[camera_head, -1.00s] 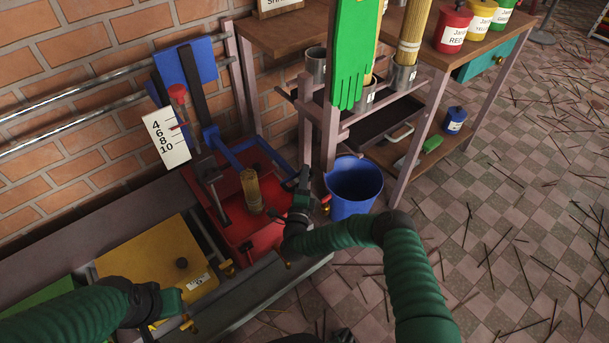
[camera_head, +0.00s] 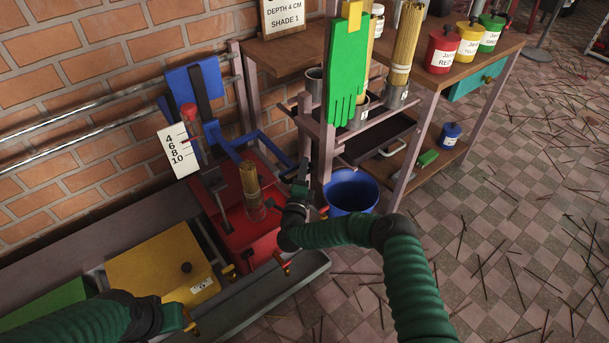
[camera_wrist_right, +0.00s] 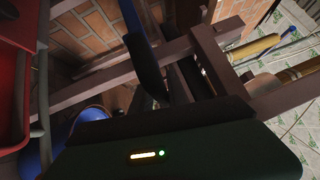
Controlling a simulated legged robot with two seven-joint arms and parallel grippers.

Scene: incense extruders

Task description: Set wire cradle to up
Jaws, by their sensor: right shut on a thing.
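The wire cradle appears to be the blue hinged frame (camera_head: 275,148) on the red extruder (camera_head: 249,227). Its two blue arms reach out either side of an upright bundle of tan sticks (camera_head: 250,181). My right gripper (camera_head: 301,184) is shut on the near end of the blue frame, above the extruder's right side. The right wrist view shows a blue bar (camera_wrist_right: 133,17) running down to the dark fingers; the contact itself is partly hidden. My left gripper (camera_head: 177,318) is at the lower left by the yellow extruder (camera_head: 165,262), and its jaws are unclear.
A blue bucket (camera_head: 351,191) stands just right of my right gripper. A wooden rack with a hanging green glove (camera_head: 346,80) rises behind it. The tiled floor at right has scattered sticks.

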